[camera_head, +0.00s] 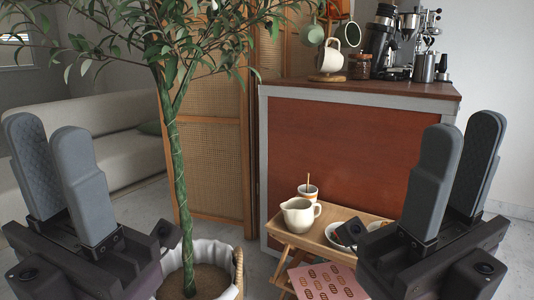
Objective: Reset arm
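My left gripper (47,130) is at the left side of the head view, fingers pointing up. Its two grey padded fingers stand apart with nothing between them. My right gripper (464,128) is at the right side, also pointing up, with its two grey fingers apart and empty. Neither gripper appears to touch anything. The forearms behind the grippers are cut off by the lower picture edge.
A potted tree (172,150) stands right of my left gripper. A small wooden tray table (283,236) holds a cream pitcher (299,215), a striped cup (308,193) and dishes. Behind it is the coffee cart (340,150) with mugs and coffee equipment. A sofa (115,125) is at left.

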